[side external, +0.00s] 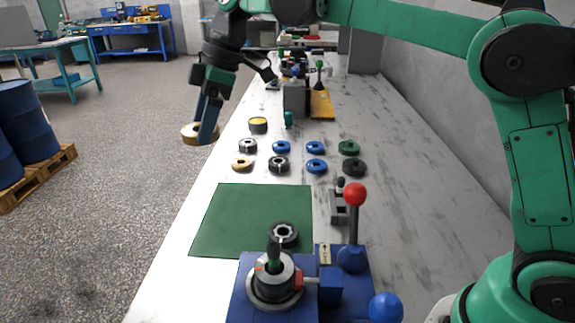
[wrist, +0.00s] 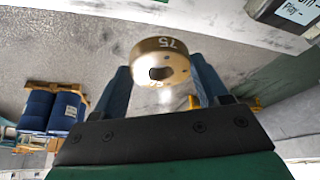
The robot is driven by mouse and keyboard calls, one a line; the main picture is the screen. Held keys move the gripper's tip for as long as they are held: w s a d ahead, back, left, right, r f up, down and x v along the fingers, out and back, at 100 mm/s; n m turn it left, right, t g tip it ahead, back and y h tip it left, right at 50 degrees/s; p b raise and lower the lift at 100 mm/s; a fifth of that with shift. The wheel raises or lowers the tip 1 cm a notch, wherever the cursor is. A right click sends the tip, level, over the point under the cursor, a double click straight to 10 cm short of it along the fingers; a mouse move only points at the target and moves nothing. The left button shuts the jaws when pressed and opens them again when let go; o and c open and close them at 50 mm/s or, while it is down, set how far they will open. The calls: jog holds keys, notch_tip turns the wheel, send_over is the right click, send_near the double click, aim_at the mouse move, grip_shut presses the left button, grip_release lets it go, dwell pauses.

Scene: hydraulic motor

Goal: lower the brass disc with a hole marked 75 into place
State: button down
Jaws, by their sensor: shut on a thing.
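The brass disc (wrist: 160,62) with a hole is marked 75 on its rim in the wrist view. In the side external view the brass disc (side external: 192,133) is held in the air, off the left edge of the table, partly hidden by a finger. My gripper (side external: 207,130) is shut on it; in the wrist view my gripper's two blue fingers (wrist: 160,85) stand either side of the disc. A blue fixture (side external: 245,300) with a round metal seat and a dark post (side external: 273,255) stands at the near end of the table.
A green mat (side external: 230,215) lies on the table (side external: 405,190), with a dark ring (side external: 283,235) near its lower right corner. Several coloured rings stand in rows behind it. A red-knobbed lever (side external: 354,195) rises right of the mat.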

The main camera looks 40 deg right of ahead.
send_over(272, 245)
jog(key=f, duration=0.3)
jog(key=shift+w+d+f, duration=0.1)
jog(key=shift+d+f, duration=0.25)
jog(key=shift+d, duration=0.05)
jog(key=shift+s+f, duration=0.3)
jog(key=shift+f, duration=1.65)
jog(key=shift+f, duration=0.75)
jog(key=shift+f, duration=1.45)
jog(key=shift+f, duration=0.45)
dwell(0.3)
